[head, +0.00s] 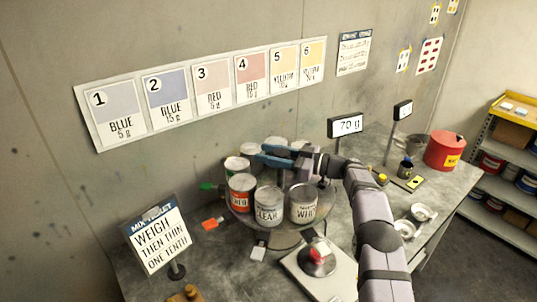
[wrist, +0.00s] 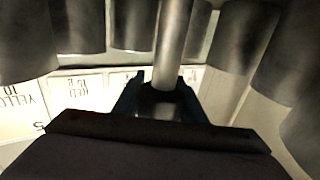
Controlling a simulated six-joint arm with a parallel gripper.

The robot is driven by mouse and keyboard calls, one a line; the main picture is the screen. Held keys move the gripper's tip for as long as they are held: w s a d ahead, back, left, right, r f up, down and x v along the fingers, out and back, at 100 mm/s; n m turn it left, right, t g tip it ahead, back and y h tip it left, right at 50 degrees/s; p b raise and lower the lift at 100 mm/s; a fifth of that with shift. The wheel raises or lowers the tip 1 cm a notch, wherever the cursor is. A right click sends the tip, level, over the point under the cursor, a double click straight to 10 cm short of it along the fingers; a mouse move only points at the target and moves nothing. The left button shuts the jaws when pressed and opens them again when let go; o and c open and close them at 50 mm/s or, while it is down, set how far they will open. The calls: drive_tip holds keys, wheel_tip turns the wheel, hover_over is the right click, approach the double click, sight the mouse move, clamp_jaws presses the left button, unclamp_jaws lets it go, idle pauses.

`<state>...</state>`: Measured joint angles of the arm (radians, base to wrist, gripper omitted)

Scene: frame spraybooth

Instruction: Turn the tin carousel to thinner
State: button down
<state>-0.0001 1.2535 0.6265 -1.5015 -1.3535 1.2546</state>
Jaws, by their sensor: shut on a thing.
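The tin carousel (head: 285,240) stands on the grey bench, a round turntable carrying several tins. A clear tin (head: 268,207) and a white tin (head: 303,206) face the front. I cannot read a thinner label. My gripper (head: 270,155) has blue fingers and reaches over the tins from the right. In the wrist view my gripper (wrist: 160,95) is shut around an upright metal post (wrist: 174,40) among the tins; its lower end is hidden.
Green (head: 207,187), orange (head: 212,223) and white (head: 258,253) tabs lie around the carousel. A scale (head: 318,262) with a red-topped item is in front. A mix ticket sign (head: 158,238) stands left, a 70 g display (head: 346,125) behind. A red pot (head: 444,151) is right.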

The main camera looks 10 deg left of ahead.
drive_tip(key=shift+r, duration=0.15)
drive_tip(key=c, duration=1.1)
unclamp_jaws()
drive_tip(key=b+v, duration=0.3)
drive_tip(key=v, duration=0.2)
drive_tip(key=shift+d, duration=0.35)
drive_tip(key=shift+b+v, duration=0.4)
drive_tip(key=shift+v, duration=0.45)
drive_tip(key=shift+s, duration=0.1)
